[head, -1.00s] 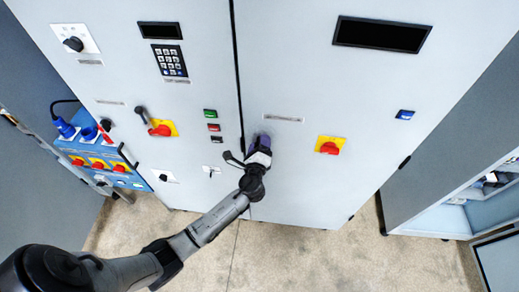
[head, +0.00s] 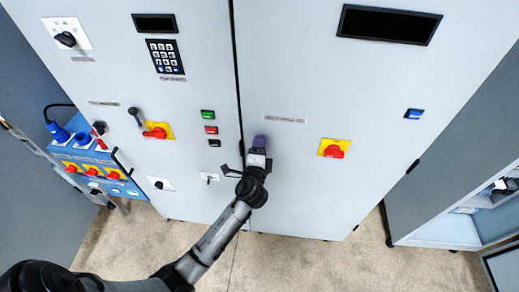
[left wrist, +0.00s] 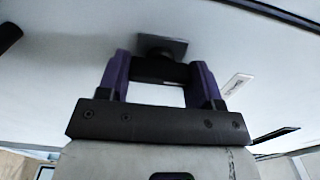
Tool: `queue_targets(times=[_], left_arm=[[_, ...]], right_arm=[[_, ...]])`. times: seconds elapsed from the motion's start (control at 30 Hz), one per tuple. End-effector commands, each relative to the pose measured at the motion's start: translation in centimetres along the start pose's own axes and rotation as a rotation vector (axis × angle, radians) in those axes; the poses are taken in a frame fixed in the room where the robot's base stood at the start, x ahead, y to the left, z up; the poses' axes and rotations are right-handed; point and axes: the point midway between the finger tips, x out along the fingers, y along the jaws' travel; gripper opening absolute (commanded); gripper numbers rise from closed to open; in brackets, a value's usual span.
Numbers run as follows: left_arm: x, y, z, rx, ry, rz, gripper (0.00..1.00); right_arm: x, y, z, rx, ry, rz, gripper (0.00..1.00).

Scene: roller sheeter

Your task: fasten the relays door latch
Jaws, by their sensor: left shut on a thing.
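The right cabinet door (head: 300,190) is a large pale grey panel that looks flush with the left door along a dark vertical seam. My left gripper (head: 259,141) is at its left edge, just right of the seam. In the left wrist view, its two purple fingers (left wrist: 160,72) are shut on a dark latch handle (left wrist: 158,68), which stands out from a square dark base (left wrist: 162,44) on the door. In the head view the gripper hides the latch. The lettering on the door's label (head: 285,119) is too small to read. My right gripper is not in view.
The left door carries a keypad (head: 165,57), a red-and-yellow switch (head: 157,131) and several small buttons. Another red-and-yellow switch (head: 334,148) is right of my gripper. A blue socket panel (head: 98,170) stands at the left. The concrete floor (head: 300,265) in front is clear.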

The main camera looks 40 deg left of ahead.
Motion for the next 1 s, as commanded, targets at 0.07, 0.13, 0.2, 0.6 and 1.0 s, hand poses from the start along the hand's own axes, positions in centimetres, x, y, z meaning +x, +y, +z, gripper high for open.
queue_targets(times=[0.07, 0.13, 0.2, 0.6, 1.0], left_arm=[[0.00, 0.04, -0.01, -0.009, 0.000, 0.000, 0.36], [0.00, 0.03, -0.01, -0.013, 0.000, 0.001, 0.36], [0.00, 0.01, 0.00, -0.015, 0.000, 0.001, 0.36], [0.00, 0.00, -0.01, -0.015, 0.000, 0.001, 0.71], [-0.09, 0.02, -0.01, -0.012, 0.000, 0.001, 0.85]], right_arm=[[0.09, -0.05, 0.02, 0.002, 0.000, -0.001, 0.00], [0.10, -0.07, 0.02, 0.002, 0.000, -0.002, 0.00], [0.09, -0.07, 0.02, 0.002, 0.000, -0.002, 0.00], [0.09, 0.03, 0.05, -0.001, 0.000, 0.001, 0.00], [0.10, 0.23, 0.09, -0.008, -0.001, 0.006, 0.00]])
